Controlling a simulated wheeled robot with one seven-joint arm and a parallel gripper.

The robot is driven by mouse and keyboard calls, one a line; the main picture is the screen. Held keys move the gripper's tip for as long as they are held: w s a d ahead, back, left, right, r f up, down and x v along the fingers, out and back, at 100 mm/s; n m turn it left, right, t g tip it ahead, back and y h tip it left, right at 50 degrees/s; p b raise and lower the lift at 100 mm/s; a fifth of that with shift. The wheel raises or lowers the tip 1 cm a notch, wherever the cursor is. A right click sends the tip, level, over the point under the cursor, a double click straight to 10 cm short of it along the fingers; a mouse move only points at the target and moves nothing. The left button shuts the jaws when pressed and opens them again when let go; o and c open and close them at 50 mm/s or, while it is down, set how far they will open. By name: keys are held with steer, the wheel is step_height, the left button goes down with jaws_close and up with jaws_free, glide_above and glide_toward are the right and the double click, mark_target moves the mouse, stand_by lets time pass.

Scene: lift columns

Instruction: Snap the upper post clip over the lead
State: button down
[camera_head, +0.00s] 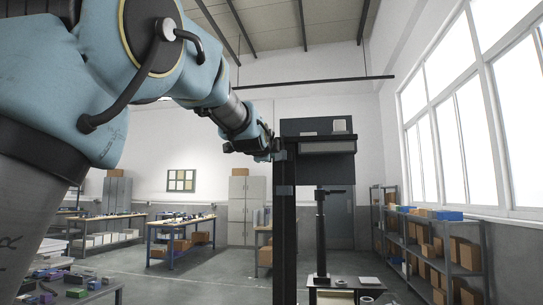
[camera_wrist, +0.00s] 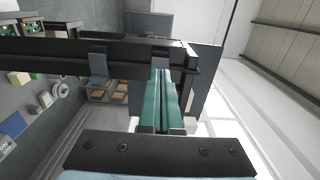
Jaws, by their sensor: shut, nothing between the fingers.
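The dark upright post (camera_head: 285,235) stands in the middle of the head view; in the wrist view it runs sideways across the top (camera_wrist: 40,50). A grey-blue clip (camera_head: 285,190) sits on it below my gripper and also shows in the wrist view (camera_wrist: 98,64). The upper clip appears as a small grey piece (camera_wrist: 157,57) at my fingertips; whether it is open or closed is unclear. My gripper (camera_head: 273,152) is at the post's upper part. Its green fingers (camera_wrist: 160,72) are shut with nothing between them; contact is unclear. I cannot pick out the lead against the dark post.
Shelving (camera_head: 430,245) lines the right wall and workbenches (camera_head: 180,222) stand at the left. Open floor lies left of the post.

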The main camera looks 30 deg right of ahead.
mark_target(282, 155)
steer(key=shift+s+d+p, duration=0.6)
steer(key=shift+s+d, duration=0.3)
steer(key=shift+d, duration=0.1)
steer(key=shift+w+d+r, duration=0.1)
steer(key=shift+w+d, duration=0.15)
steer(key=shift+w, duration=0.05)
steer(key=shift+w+d, duration=0.2)
stand_by(0.4)
